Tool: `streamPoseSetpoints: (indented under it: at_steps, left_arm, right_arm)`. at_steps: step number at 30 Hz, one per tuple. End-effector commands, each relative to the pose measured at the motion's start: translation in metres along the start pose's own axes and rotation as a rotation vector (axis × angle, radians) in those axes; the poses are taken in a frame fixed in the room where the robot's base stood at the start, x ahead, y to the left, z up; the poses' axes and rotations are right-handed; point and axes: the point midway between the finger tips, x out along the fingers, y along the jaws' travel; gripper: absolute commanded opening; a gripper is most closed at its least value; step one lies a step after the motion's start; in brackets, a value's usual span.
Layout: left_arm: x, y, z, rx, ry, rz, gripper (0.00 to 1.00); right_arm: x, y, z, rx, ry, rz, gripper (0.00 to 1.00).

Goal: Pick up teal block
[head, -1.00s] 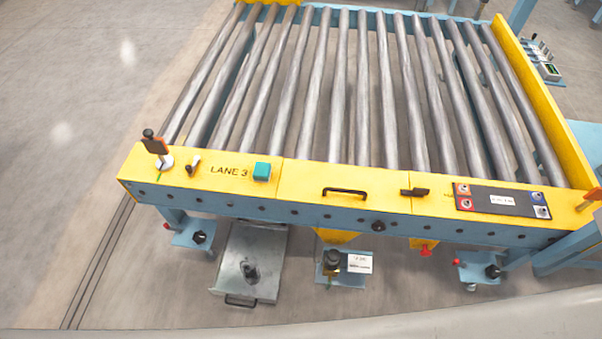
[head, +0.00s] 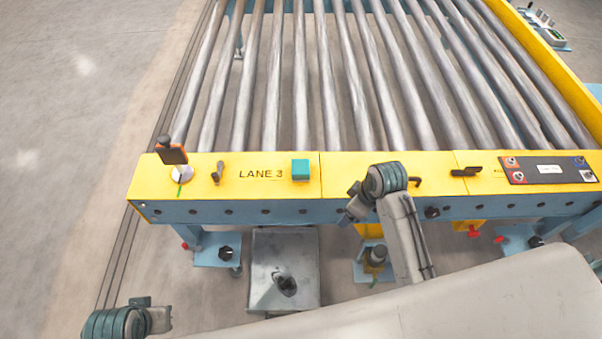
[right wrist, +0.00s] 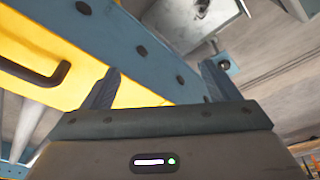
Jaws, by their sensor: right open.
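The teal block (head: 300,170) sits on the yellow front panel (head: 237,191) of the roller conveyor, just right of the "LANE 3" lettering. My right gripper (head: 352,206) is at the panel's front edge, to the right of the block and apart from it. In the right wrist view, its two fingers (right wrist: 159,84) are spread and empty, with the yellow panel and blue side beam beyond. The block does not show in that view. My left gripper (head: 152,317) is low at the bottom left, above the floor; its fingers are not clear.
An orange-and-black upright device (head: 173,157) and a small dark switch (head: 218,172) stand left of the block. A black handle, partly hidden by my right arm, shows in the right wrist view (right wrist: 45,75). A control plate (head: 547,169) is at the right.

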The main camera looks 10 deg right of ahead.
Motion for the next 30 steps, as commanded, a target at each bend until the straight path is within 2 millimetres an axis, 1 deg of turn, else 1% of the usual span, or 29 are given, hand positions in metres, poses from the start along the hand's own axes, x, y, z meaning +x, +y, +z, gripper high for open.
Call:
streamPoseSetpoints:
  at_steps: [1, 5, 11, 15, 18, 21, 24, 26, 30]
  left_arm:
    - [-0.004, 0.000, 0.001, 0.001, 0.004, 0.000, 0.33]
    - [-0.007, 0.000, 0.001, 0.001, 0.002, 0.000, 0.33]
    - [-0.002, 0.000, 0.001, 0.001, 0.000, 0.000, 0.33]
    - [0.003, 0.000, 0.002, 0.000, -0.003, 0.000, 0.33]
    - [0.005, 0.001, 0.002, 0.000, -0.004, 0.000, 0.33]
    - [0.005, 0.001, 0.002, 0.000, -0.005, 0.000, 0.33]
    - [0.007, 0.001, 0.003, -0.001, -0.006, 0.000, 0.33]
    - [0.008, 0.001, 0.003, -0.001, -0.007, 0.001, 0.33]
    - [0.004, 0.001, 0.003, -0.001, -0.004, 0.001, 0.33]
  right_arm:
    - [-0.004, 0.005, -0.013, -0.042, 0.011, -0.010, 0.82]
    - [-0.008, 0.014, -0.041, -0.144, 0.024, -0.050, 0.82]
    - [-0.014, 0.033, -0.094, -0.326, 0.057, -0.119, 0.82]
    - [-0.026, 0.046, -0.136, -0.479, 0.094, -0.171, 0.82]
    - [-0.034, 0.052, -0.159, -0.569, 0.116, -0.201, 0.82]
    - [-0.040, 0.055, -0.174, -0.628, 0.131, -0.219, 0.82]
    - [-0.040, 0.056, -0.180, -0.658, 0.139, -0.229, 0.82]
    - [-0.034, 0.054, -0.182, -0.663, 0.140, -0.233, 0.82]
    - [-0.011, 0.047, -0.183, -0.665, 0.140, -0.235, 0.82]
